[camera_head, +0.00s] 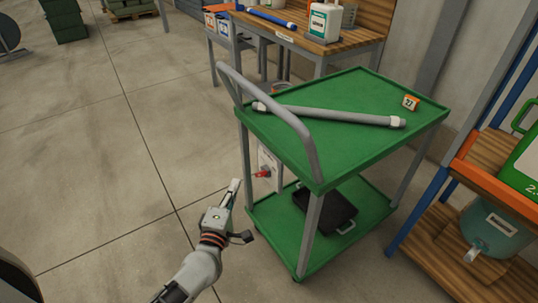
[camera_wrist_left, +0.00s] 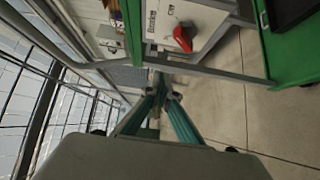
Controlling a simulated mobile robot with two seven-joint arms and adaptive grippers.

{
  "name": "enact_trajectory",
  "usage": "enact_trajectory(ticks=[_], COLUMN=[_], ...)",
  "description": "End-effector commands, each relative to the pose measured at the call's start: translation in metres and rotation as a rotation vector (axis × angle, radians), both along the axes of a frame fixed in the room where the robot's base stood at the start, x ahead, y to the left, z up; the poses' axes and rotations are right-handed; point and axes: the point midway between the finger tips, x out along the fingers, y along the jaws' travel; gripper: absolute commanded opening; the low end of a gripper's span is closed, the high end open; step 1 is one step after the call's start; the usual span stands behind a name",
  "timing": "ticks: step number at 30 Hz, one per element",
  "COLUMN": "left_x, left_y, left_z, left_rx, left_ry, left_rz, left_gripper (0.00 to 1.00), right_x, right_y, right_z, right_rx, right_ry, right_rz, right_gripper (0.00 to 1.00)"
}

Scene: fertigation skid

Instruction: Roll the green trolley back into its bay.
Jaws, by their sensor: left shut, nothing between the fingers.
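The green trolley (camera_head: 340,88) stands at the middle right in the head view, with two green shelves, grey posts and a grey push handle (camera_head: 288,117) at its left end. Its green edge also shows at the top right in the left wrist view (camera_wrist_left: 283,60). My left gripper (camera_head: 235,187) is shut and empty, low beside the trolley's left end and below the handle. Its fingertips also show in the left wrist view (camera_wrist_left: 161,88). No contact with the trolley is clear. My right gripper is out of view. I cannot make out a marked bay.
A grey pipe (camera_head: 330,116) and an orange tag (camera_head: 411,103) lie on the trolley top; a black case (camera_head: 325,207) is below. A white panel with a red knob (camera_head: 263,173) shows beyond. A wooden bench (camera_head: 330,45) stands behind, a shelf rack (camera_head: 480,180) right.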

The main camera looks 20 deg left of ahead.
Motion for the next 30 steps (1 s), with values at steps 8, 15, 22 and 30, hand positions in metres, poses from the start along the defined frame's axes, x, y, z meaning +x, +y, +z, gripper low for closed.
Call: enact_trajectory(ticks=[8, 15, 22, 30], left_x=[0.025, 0.071, 0.11, 0.131], left_y=[0.006, 0.011, 0.008, -0.008], left_z=[0.0, -0.003, -0.005, -0.003], left_rx=[-0.032, -0.03, -0.033, -0.03], left_ry=[-0.001, 0.002, 0.004, 0.003], left_rz=[0.014, 0.013, 0.011, 0.012], left_gripper=[0.0, 0.0, 0.0, 0.0], right_x=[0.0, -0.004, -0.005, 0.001], right_y=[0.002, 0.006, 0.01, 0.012], right_z=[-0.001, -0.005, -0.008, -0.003], right_rx=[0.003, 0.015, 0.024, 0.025], right_ry=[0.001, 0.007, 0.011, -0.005], right_rz=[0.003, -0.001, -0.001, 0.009], right_gripper=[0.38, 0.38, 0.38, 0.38])
